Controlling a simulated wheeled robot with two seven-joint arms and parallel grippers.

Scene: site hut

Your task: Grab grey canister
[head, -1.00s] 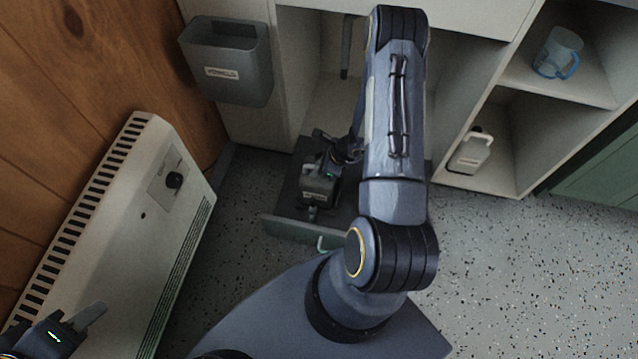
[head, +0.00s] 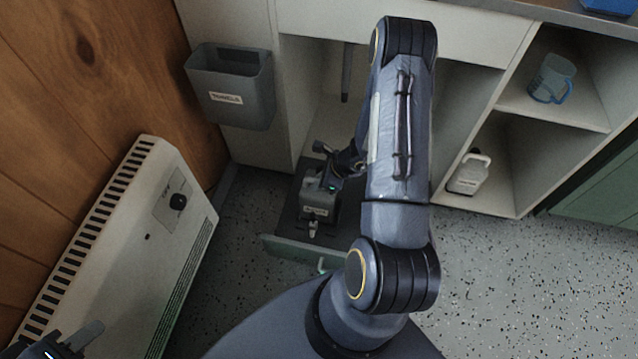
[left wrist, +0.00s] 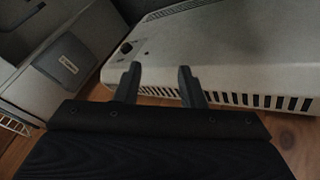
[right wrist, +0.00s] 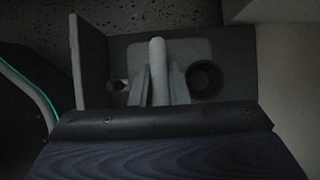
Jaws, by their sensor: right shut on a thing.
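The grey canister (head: 318,202), with a pale label, stands in an open low drawer (head: 285,246) under the counter. In the right wrist view the canister (right wrist: 195,48) has a raised handle bar and a dark round opening beside it. My right gripper (head: 328,184) reaches down to the canister's top. Its two fingers (right wrist: 159,82) are closed on either side of the handle. The left gripper (head: 75,340) is at the bottom left of the head view, far from the canister. Its fingers (left wrist: 158,82) are apart with nothing between them.
A white heater (head: 125,245) stands left of the drawer by the wooden wall. A grey bin (head: 232,88) hangs on the cabinet. A white canister (head: 468,174) and a blue-handled mug (head: 551,79) sit on the right shelves. Speckled floor (head: 530,280) is free at right.

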